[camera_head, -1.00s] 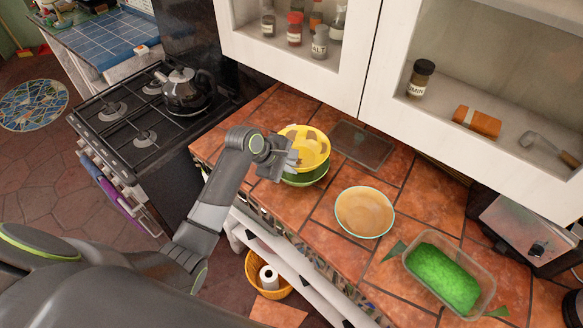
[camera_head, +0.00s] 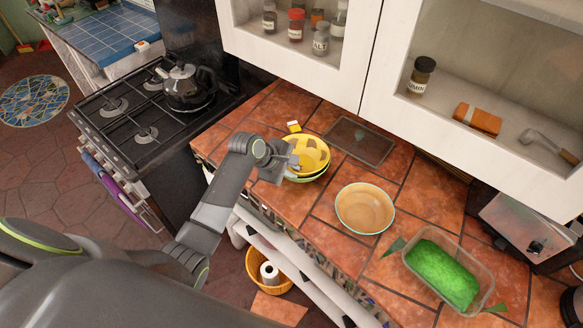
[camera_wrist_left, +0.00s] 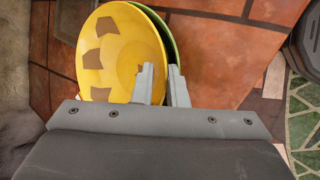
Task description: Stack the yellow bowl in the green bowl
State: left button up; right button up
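The yellow bowl (camera_head: 309,148) with brown patches sits low, inside or right on the green bowl (camera_head: 312,179), whose rim shows only as a thin edge beneath it. My left gripper (camera_head: 291,162) is at the yellow bowl's left side. In the left wrist view, its fingers (camera_wrist_left: 166,72) straddle the yellow bowl's (camera_wrist_left: 110,62) rim with a narrow gap, one inside and one outside; they look shut on it. The green bowl (camera_wrist_left: 160,22) shows there as a curved strip beyond the yellow rim. My right gripper is not in view.
A tan bowl (camera_head: 365,209) stands to the right, and a clear container with green contents (camera_head: 440,273) farther right. A dark flat tray (camera_head: 358,142) lies behind the bowls, with a small yellow-and-white item (camera_head: 293,126) at the back left. Cabinets overhang the counter's back.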

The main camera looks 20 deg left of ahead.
pick_arm(q)
jog(key=shift+r, duration=0.1)
jog(key=shift+r, duration=0.25)
jog(key=b+v, duration=0.1)
jog(key=v, duration=1.1)
jog(key=shift+r, duration=0.3)
jog(key=shift+f, duration=0.1)
